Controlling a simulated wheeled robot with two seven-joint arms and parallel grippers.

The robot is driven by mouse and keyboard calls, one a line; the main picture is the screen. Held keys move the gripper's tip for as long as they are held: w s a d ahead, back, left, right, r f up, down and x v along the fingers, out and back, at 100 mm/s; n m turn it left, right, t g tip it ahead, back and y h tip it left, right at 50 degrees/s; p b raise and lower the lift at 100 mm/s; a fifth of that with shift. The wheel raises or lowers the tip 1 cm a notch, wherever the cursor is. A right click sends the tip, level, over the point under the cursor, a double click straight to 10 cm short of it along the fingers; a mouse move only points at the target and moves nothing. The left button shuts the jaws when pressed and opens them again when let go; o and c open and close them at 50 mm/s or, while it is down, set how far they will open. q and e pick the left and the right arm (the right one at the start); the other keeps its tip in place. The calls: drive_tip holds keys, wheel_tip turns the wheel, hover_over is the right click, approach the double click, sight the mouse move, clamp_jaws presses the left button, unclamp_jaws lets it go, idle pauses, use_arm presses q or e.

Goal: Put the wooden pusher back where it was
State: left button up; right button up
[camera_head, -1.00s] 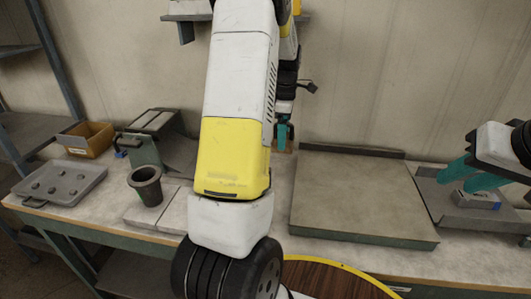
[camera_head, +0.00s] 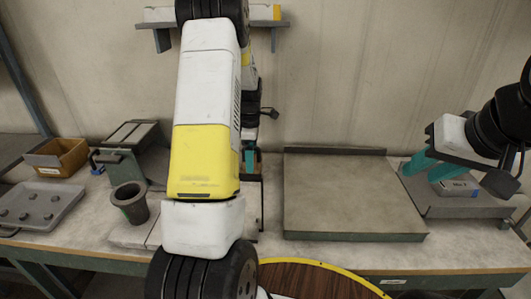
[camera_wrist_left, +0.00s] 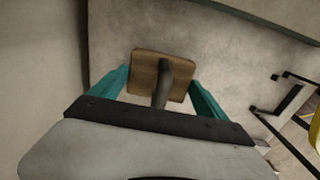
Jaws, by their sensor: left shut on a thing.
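The wooden pusher (camera_wrist_left: 145,72) shows in the left wrist view as a square wooden board with a dark grey handle. My left gripper (camera_wrist_left: 162,88) is shut on it, with the teal fingers on either side of the handle. In the head view my left gripper (camera_head: 249,160) is small and partly hidden behind my own arm, left of the flat slab, and the pusher is barely visible there. My right gripper (camera_head: 420,173) is at the right, its two teal fingers apart beside a small grey block (camera_head: 460,187).
A large flat slab (camera_head: 350,195) lies mid-bench. At the left are a dark cup (camera_head: 130,202), a grey tray with knobs (camera_head: 38,206), an orange bin (camera_head: 58,157) and a green-grey stand (camera_head: 133,148). A wall shelf (camera_head: 158,27) is above. A round brown top with yellow rim (camera_head: 310,277) is in front.

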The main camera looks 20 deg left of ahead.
use_arm(q)
drive_tip(key=shift+f, duration=1.05)
drive_tip(key=o, duration=1.4)
drive_tip(key=shift+f, duration=0.15)
